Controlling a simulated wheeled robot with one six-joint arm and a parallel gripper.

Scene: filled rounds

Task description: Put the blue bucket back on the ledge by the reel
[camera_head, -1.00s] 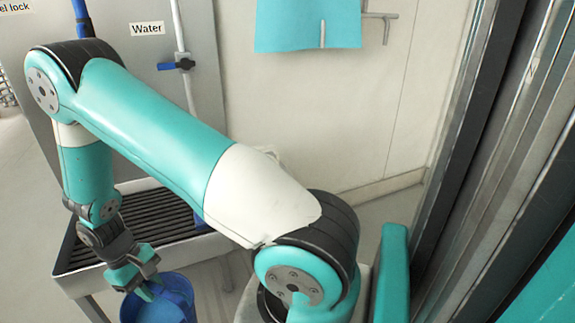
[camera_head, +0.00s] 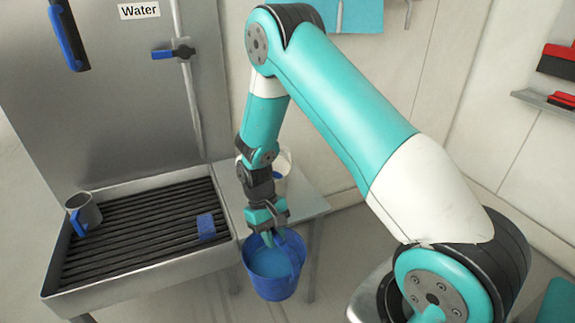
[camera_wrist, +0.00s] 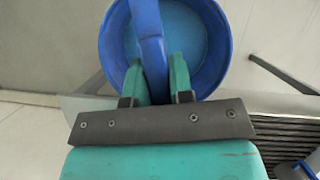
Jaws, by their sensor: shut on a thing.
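The blue bucket (camera_head: 270,284) hangs roughly upright from my gripper (camera_head: 268,232), in front of a grey side table (camera_head: 308,205). In the wrist view, the fingers of my gripper (camera_wrist: 158,78) are shut on the bucket's blue handle (camera_wrist: 148,28). The bucket's wall (camera_wrist: 115,65) rings a lighter blue inside; I cannot tell whether that is liquid. A grey wall ledge (camera_head: 535,100) with red and black things shows at the far right; I cannot tell whether it is the one named. I see no reel.
A metal sink with a slatted grate (camera_head: 130,235) stands left of the bucket, bearing a grey mug (camera_head: 88,212) and a blue sponge (camera_head: 206,227). A pale bucket (camera_head: 283,165) stands on the side table, partly behind my arm. A blue-handled tap (camera_head: 175,52) is above the sink.

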